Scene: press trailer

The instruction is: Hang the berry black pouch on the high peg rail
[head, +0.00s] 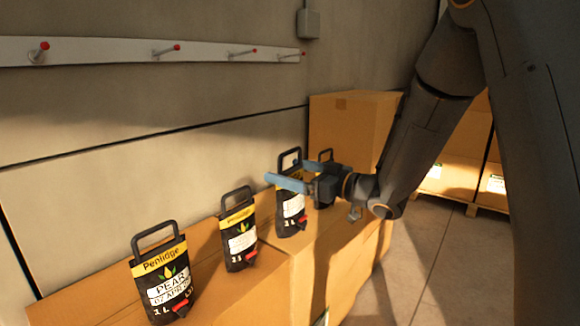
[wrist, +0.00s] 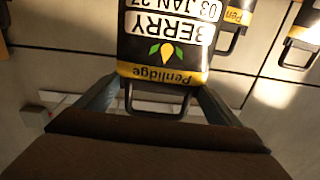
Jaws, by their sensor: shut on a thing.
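The berry black pouch (wrist: 165,48) is black with a yellow Penlidge band, a white BERRY label and a black loop handle. It appears upside down in the wrist view, between my fingers. In the head view the pouch (head: 291,212) is upright at the boxes; whether it touches the box top is unclear. My gripper (head: 287,172) has blue fingers and is shut on it near the handle; the fingers also show in the wrist view (wrist: 155,88). The high peg rail (head: 120,51), white with several red-tipped pegs, is on the wall at upper left, its pegs empty.
A pear pouch (head: 165,283) and another black pouch (head: 240,240) stand on the cardboard boxes (head: 225,285) to the left. A taller carton (head: 350,125) stands at the back. The wall below the rail is clear.

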